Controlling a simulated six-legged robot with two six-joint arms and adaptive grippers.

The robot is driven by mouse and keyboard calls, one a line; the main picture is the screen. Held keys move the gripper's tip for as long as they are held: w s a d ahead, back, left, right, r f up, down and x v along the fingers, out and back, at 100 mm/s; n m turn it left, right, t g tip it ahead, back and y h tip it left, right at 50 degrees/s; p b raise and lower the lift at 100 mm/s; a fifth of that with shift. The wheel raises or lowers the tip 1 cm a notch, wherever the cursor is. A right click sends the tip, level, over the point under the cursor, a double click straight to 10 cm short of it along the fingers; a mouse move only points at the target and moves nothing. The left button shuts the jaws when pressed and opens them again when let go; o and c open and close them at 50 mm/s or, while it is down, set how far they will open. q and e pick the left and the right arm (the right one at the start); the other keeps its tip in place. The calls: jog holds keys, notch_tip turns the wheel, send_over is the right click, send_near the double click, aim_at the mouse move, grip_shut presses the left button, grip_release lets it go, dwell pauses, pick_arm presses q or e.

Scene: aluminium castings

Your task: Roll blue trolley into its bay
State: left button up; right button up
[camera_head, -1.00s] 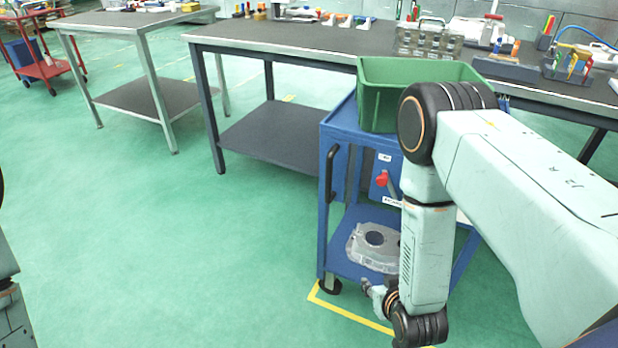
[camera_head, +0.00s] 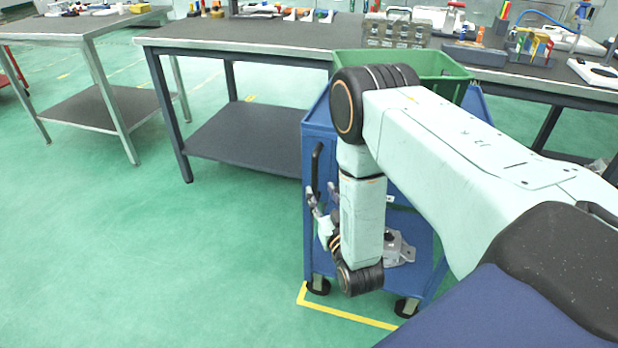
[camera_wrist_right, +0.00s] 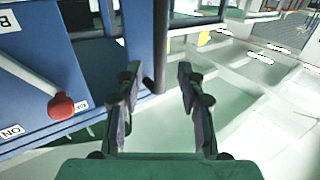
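The blue trolley (camera_head: 312,240) stands upright in the middle of the head view, in front of the long bench. A green crate (camera_head: 450,88) sits on its top and a grey casting (camera_head: 400,248) on its lower shelf. Its black upright handle (camera_head: 316,165) is on the left side. A yellow floor line (camera_head: 345,314) runs round its near left corner, with the near wheels just inside. My right gripper (camera_head: 318,205) is beside the handle's lower end; in the wrist view its fingers (camera_wrist_right: 160,95) are apart, with the dark handle (camera_wrist_right: 158,45) beyond them. My left gripper is out of view.
The long bench (camera_head: 260,37) with tools stands directly behind the trolley. A second bench (camera_head: 75,26) is further left. The green floor (camera_head: 150,260) left of the trolley is clear. A red-knobbed lever (camera_wrist_right: 60,107) sticks out of the trolley panel.

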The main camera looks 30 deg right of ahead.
aim_at(316, 181)
jog(key=b+x, duration=0.1)
jog(key=x, duration=0.4)
jog(key=shift+w+d+f, duration=0.1)
jog(key=shift+w+d, duration=0.05)
jog(key=shift+w, duration=0.25)
jog(key=shift+w+d+b, duration=0.2)
jog(key=shift+w+b, duration=0.1)
jog(key=shift+w, duration=0.1)
jog(key=shift+a, duration=0.1)
jog(key=shift+c, duration=0.4)
grip_shut()
